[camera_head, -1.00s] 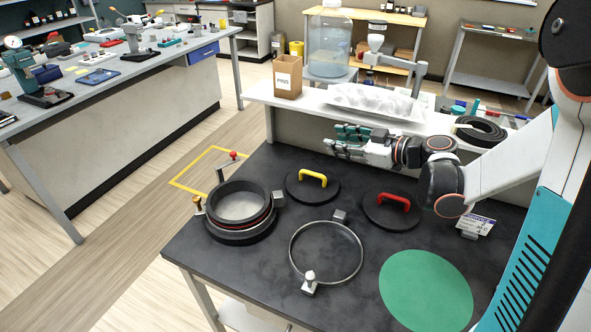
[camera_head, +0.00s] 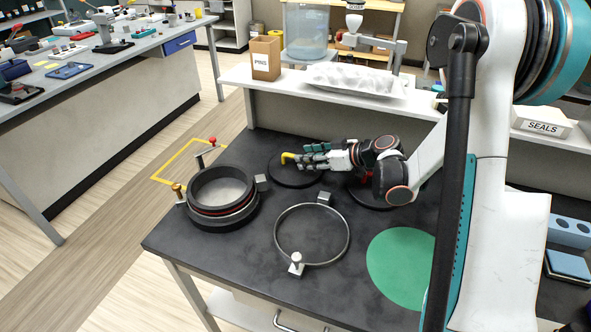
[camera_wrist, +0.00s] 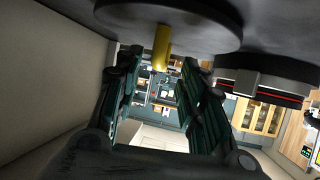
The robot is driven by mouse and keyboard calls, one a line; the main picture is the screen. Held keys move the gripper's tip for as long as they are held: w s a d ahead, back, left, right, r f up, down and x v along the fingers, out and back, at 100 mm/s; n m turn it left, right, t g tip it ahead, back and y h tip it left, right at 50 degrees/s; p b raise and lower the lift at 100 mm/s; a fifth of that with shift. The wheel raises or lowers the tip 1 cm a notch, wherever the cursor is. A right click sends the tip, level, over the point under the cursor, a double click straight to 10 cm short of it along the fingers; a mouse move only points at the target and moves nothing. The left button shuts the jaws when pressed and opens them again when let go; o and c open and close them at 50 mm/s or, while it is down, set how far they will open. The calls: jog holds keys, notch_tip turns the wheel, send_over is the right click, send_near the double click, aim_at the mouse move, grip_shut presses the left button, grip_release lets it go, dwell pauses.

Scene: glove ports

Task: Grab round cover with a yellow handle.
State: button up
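The round dark cover (camera_head: 290,178) lies flat on the black table, with its yellow handle (camera_head: 287,158) partly hidden by my gripper (camera_head: 308,156). My gripper is low at the handle's right side, fingers pointing left. There, the two green-black fingers of my gripper (camera_wrist: 163,75) are spread apart, one on each side of the handle. I see a gap between handle and fingers; contact is not clear.
Another dark cover (camera_head: 368,198) is mostly hidden under my arm. A round port with a dark rim (camera_head: 221,189) stands left. A metal ring clamp (camera_head: 312,262) and a green disc (camera_head: 400,268) lie in front. A raised shelf (camera_head: 250,82) with a PINS box (camera_head: 265,60) runs behind.

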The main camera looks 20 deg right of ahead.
jog(key=b+x, duration=0.2)
jog(key=x, duration=0.3)
jog(key=shift+w+a, duration=0.1)
jog(key=shift+a, duration=0.05)
jog(key=shift+r, duration=0.15)
grip_shut()
